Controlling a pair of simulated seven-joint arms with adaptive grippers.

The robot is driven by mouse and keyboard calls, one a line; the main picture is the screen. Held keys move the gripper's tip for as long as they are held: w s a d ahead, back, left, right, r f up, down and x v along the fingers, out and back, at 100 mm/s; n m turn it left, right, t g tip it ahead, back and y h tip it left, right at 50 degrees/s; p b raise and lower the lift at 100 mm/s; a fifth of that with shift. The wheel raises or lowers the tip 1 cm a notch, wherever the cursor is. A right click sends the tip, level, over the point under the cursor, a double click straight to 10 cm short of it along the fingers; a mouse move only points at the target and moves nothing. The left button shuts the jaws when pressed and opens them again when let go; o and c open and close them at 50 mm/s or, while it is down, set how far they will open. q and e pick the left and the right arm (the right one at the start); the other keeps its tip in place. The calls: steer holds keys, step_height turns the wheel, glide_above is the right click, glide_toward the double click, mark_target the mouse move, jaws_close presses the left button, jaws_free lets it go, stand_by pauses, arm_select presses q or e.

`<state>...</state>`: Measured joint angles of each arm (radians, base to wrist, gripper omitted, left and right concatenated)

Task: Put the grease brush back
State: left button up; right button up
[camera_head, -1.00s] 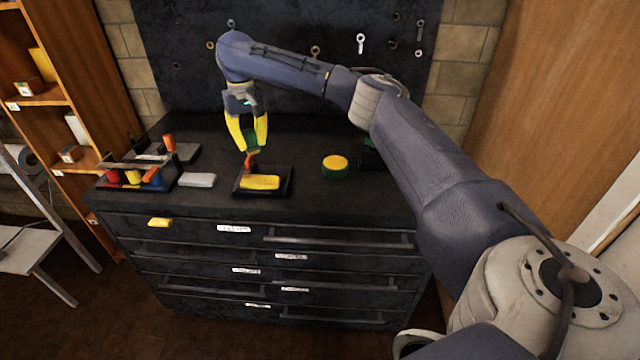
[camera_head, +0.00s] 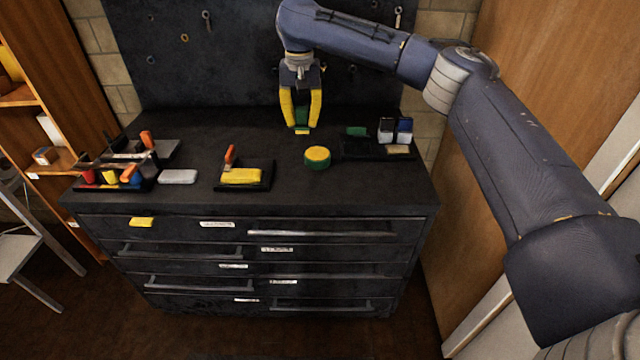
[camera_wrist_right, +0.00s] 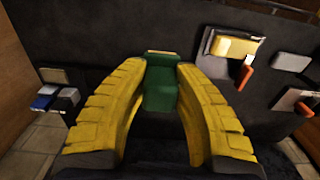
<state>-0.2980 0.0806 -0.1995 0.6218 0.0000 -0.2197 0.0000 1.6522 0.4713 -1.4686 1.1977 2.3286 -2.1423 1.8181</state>
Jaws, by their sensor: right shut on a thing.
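My right gripper (camera_head: 302,126) has yellow fingers and is shut on a green piece with a yellow lower end, apparently the grease brush (camera_head: 302,131). It is held above the back middle of the bench top, behind the round tin. In the right wrist view the grease brush (camera_wrist_right: 160,84) stands between the two fingers, its yellow edge at the far end. A dark tray (camera_head: 348,155) at the right back of the bench holds a green block, two bottles and a tan piece. My left gripper is not in view.
A round green tin with a yellow top (camera_head: 317,156) stands in front of my gripper. A black tray (camera_head: 262,186) holds a yellow block and an orange-handled tool. A grey block (camera_head: 178,176) and a rack of coloured items (camera_head: 112,186) are left. A dark pegboard (camera_head: 240,70) rises behind.

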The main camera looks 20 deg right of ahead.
mark_target(304, 186)
steer(key=f, duration=1.9)
steer(key=shift+a+f, duration=0.2)
steer(key=shift+f, duration=0.2)
steer(key=shift+f, duration=0.1)
steer(key=o, duration=1.1)
steer(key=shift+c, duration=0.2)
step_height(304, 186, up, 12)
